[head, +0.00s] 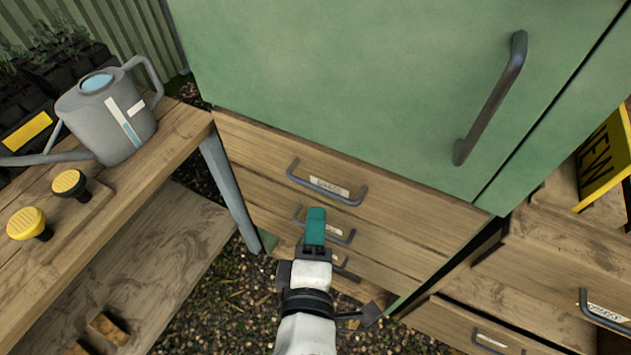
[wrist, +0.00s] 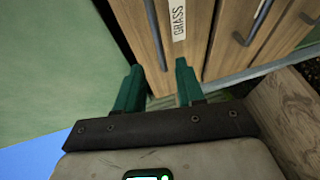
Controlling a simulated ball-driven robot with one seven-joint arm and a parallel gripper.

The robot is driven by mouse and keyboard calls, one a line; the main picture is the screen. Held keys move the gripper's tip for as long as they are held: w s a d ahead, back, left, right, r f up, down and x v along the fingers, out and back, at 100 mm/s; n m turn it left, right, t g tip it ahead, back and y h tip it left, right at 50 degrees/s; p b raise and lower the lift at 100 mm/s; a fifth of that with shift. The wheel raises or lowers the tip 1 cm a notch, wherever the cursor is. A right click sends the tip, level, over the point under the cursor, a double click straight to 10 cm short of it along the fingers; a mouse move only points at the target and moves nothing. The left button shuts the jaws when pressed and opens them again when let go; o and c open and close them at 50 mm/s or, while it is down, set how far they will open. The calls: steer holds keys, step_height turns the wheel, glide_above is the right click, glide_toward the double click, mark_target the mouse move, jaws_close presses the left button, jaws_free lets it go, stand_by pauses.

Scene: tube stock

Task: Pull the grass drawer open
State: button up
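The grass drawer (head: 262,150) is the top wooden drawer under the green door, and it looks shut. Its dark bar handle (head: 328,192) has a pale label behind it. In the wrist view the label reads GRASS (wrist: 178,20), beside the handle (wrist: 154,30). My gripper (head: 315,212) is in front of the drawer stack, just below that handle in the head view. In the wrist view its teal fingers (wrist: 158,66) are apart, with the handle's near end appearing between their tips. I cannot tell whether they touch it.
A second drawer handle (wrist: 245,25) lies beside the grass one; my gripper partly hides the lower handles in the head view. The green door's long handle (head: 490,100) stands out above. A wooden bench with a watering can (head: 105,115) is left; more drawers (head: 500,325) are right.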

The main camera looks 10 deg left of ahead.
mark_target(320, 188)
steer(key=w, duration=0.3)
steer(key=w+f, duration=0.1)
steer(key=w, duration=0.5)
steer(key=shift+a+f, duration=0.1)
steer(key=shift+f, duration=0.2)
jaws_close()
